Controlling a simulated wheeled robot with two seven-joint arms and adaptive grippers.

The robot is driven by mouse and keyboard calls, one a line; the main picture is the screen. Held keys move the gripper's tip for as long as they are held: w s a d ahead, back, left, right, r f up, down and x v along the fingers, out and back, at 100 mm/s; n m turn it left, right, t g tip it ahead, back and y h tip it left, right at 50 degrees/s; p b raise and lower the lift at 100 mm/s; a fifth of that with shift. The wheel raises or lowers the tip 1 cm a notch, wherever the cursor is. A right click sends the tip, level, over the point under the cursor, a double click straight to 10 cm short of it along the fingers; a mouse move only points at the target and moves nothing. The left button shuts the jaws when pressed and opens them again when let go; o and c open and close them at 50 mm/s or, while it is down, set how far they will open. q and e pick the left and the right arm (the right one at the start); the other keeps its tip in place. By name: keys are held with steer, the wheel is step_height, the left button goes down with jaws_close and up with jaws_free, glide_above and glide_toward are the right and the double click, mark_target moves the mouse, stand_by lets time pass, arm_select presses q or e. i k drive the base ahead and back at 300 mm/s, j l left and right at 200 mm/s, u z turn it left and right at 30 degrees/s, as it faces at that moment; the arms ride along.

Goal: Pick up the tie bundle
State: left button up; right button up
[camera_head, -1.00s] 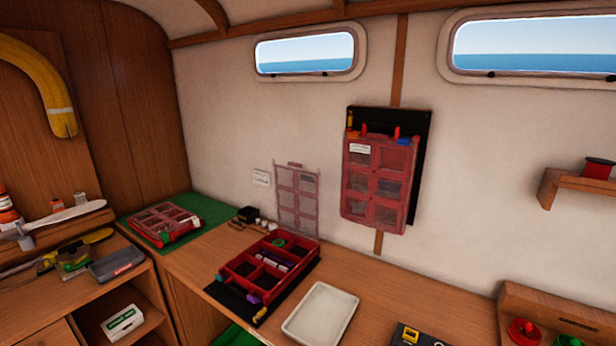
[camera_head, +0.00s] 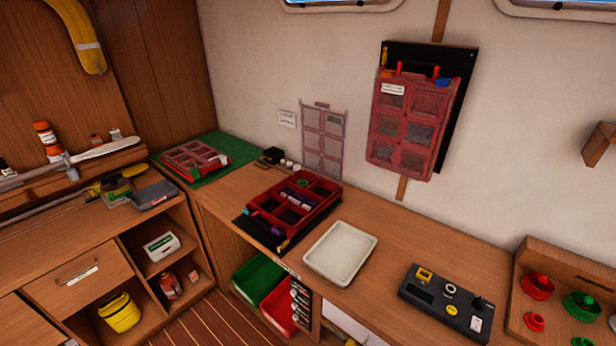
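Neither of my grippers is in view. I cannot single out a tie bundle for certain. A red compartment box (camera_head: 331,197) lies open on a black mat on the bench. It holds a small green coil (camera_head: 302,183) and some small white and purple pieces (camera_head: 291,197), too small to make out. Purple and yellow bits show at the mat's front edge. A second red box (camera_head: 192,161) with a clear lid lies on a green mat (camera_head: 233,147) in the back corner.
An empty white tray (camera_head: 341,252) and a dark device with buttons (camera_head: 447,303) stand on the bench. A red lidded organiser (camera_head: 403,130) hangs on the wall. Green (camera_head: 258,277) and red bins sit below the bench. Red and green spools stand at the right. Bench wood between tray and device is clear.

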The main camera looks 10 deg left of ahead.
mark_target(302, 204)
steer(key=i+j+z, duration=0.35)
steer(key=j, duration=0.45)
steer(key=j+z, duration=0.4)
steer(key=j, duration=0.4)
steer(key=j+z, duration=0.35)
steer(key=j, duration=0.5)
